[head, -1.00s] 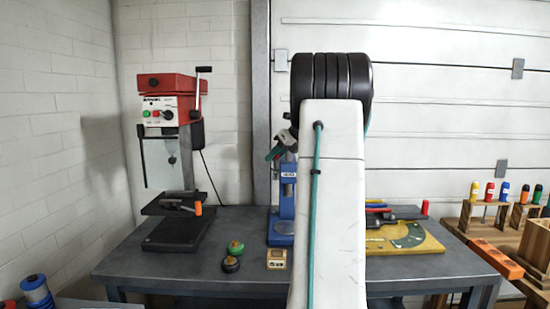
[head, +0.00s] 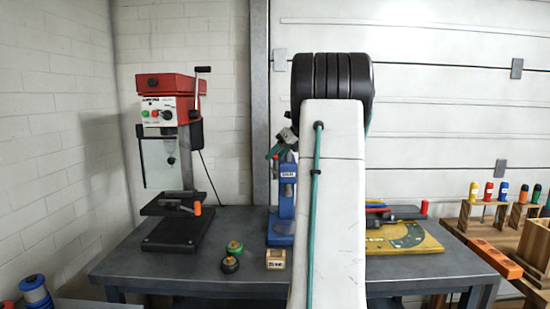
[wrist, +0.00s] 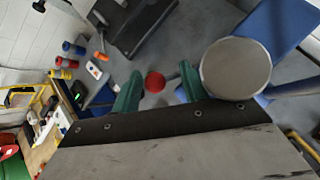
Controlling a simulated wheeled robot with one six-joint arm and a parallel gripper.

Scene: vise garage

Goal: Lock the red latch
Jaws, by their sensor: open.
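My gripper (wrist: 158,84) shows in the wrist view with two green fingers spread apart. A small round red knob (wrist: 155,82) appears between the fingertips; I cannot tell whether it is the red latch or how far below the fingers it lies. In the head view the green fingers (head: 277,150) are near the top of the blue press (head: 282,205), partly hidden by my own arm. The press's blue body (wrist: 262,28) and a round grey metal disc (wrist: 235,68) are right of the fingers in the wrist view. No latch shows clearly in the head view.
A red drill press (head: 170,100) stands at the left of the grey table (head: 210,270). Two small round knobs and a block marked with text (head: 276,259) lie near the front. A yellow fixture (head: 415,240) is on the right, beside wooden racks (head: 480,215).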

